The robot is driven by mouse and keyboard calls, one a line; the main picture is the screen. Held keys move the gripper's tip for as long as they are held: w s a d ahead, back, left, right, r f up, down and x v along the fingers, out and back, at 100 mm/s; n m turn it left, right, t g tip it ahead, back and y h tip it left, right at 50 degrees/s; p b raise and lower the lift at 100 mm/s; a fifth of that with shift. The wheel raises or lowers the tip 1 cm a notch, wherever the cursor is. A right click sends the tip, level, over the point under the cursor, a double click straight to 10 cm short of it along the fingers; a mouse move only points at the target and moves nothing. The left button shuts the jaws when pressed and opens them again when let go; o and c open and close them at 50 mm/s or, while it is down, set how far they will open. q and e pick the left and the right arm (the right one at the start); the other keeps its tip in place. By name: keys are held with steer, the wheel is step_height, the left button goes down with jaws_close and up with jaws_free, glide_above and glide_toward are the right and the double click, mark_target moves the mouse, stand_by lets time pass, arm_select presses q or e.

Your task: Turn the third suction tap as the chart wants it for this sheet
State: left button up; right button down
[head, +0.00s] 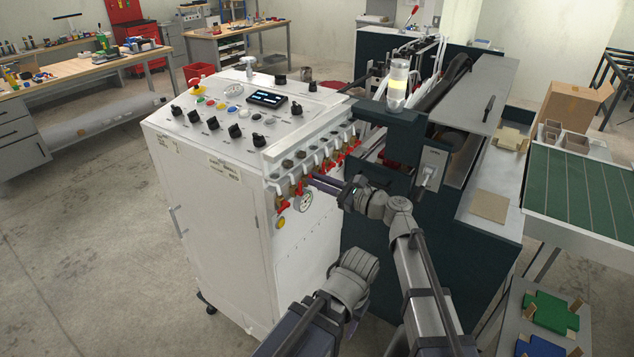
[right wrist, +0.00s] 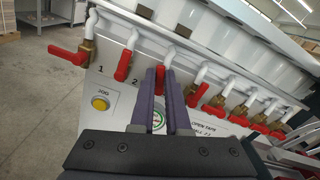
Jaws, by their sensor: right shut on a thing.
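A row of suction taps with red levers (head: 325,160) runs along the top edge of the white cabinet's side. In the right wrist view, tap 1's lever (right wrist: 70,55) points out to the left and tap 2's lever (right wrist: 123,65) hangs down. The third tap's white pipe (right wrist: 168,53) drops to my right gripper (right wrist: 162,75), whose purple fingers are shut on that tap's lever. In the head view the right gripper (head: 318,184) reaches the row from the right. The left gripper is not in view.
A yellow JOG button (right wrist: 100,103) sits below the taps, beside a round gauge (head: 304,201) partly behind my fingers. A label starting "OPEN TAPS" (right wrist: 204,130) is partly covered. More red levers (right wrist: 215,101) stand close to the right. The dark machine (head: 375,222) adjoins the cabinet.

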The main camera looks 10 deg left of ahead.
steer(key=shift+w+d+m, duration=0.1)
steer(key=shift+w+m, duration=0.05)
steer(key=shift+m, duration=0.75)
steer(key=shift+w+m, duration=0.15)
steer(key=shift+m, duration=0.75)
steer(key=c, duration=0.9)
jaws_free()
steer(key=v, duration=0.7)
steer(key=shift+d, duration=0.4)
steer(key=shift+s, duration=0.1)
